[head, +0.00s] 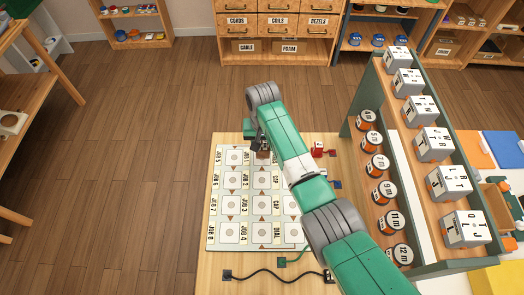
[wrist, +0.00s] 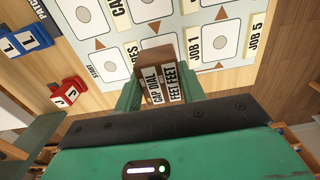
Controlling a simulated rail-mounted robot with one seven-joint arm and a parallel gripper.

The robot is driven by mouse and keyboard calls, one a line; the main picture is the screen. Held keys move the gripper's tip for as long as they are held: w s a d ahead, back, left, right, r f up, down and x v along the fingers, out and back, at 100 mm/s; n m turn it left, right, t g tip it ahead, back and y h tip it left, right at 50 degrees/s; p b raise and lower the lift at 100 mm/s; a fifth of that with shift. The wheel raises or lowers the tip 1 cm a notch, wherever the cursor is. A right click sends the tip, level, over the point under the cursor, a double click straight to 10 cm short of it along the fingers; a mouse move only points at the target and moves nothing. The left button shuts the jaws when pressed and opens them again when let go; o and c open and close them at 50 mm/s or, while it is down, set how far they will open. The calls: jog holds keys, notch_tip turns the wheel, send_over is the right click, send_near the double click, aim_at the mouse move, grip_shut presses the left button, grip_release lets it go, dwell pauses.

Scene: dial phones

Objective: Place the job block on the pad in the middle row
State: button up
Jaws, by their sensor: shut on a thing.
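In the head view my gripper (head: 262,146) is over the far part of a pale board (head: 250,247), and the block is mostly hidden by my arm. The board has rows of white pads with round marks, labelled "JOB 1", "JOB 5", "CAP", "DIAL" and others. One pad (wrist: 221,41) lies beside "JOB 1" in the wrist view. My arm covers the board's right side.
A red block (head: 318,149) and a blue block (head: 337,184) sit right of the board on the wooden table. A black cable (head: 275,273) lies along the near edge.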

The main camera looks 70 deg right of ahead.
aim_at(262, 150)
jog(key=shift+w+d, duration=0.1)
jog(key=shift+w, duration=0.05)
jog(key=shift+f+b, duration=0.75)
jog(key=shift+f, duration=1)
jog(key=shift+f, duration=0.2)
jog(key=o, duration=1)
notch_tip(262, 150, up, 12)
jog(key=p, duration=0.3)
jog(key=shift+r, duration=0.25)
